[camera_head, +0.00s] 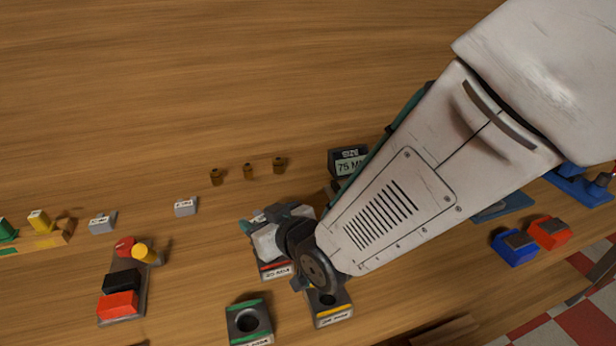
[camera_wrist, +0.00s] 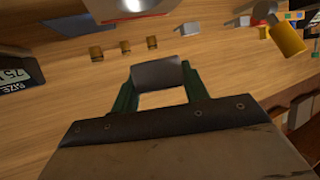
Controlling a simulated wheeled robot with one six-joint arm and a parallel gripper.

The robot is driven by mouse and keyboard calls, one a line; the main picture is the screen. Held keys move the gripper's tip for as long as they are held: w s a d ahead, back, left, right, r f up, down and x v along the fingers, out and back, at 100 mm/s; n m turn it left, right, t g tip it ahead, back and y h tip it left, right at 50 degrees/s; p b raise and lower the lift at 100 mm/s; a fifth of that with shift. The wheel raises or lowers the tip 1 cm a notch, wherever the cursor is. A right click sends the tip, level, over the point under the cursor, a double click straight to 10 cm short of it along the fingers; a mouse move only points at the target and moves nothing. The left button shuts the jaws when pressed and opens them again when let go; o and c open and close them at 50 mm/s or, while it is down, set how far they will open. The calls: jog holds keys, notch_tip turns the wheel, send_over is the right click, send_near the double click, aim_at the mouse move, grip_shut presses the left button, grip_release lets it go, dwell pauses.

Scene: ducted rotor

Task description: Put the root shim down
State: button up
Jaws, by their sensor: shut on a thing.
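My gripper (camera_wrist: 158,88) is shut on a flat grey piece, which I take to be the root shim (camera_wrist: 156,72). In the wrist view it sits between the two green fingers, apparently above the wooden table. In the head view my arm and wrist cover most of the gripper (camera_head: 246,226), and I cannot make out the shim there. I cannot tell whether the shim touches anything below it.
Three small brass pieces (camera_head: 247,171) stand in a row behind the gripper, beside a size display (camera_head: 348,162). Grey label blocks (camera_head: 185,207) lie left. Holed blocks with red (camera_head: 275,271), green (camera_head: 249,324) and yellow (camera_head: 332,312) bands stand near the front. The table's back is clear.

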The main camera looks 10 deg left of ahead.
jog(key=w, duration=0.3)
jog(key=w+d, duration=0.1)
jog(key=w, duration=0.3)
jog(key=w+d+f, duration=0.1)
jog(key=w, duration=0.2)
jog(key=shift+w, duration=0.15)
jog(key=f, duration=0.3)
jog(key=shift+w, duration=0.35)
jog(key=shift+f, duration=0.25)
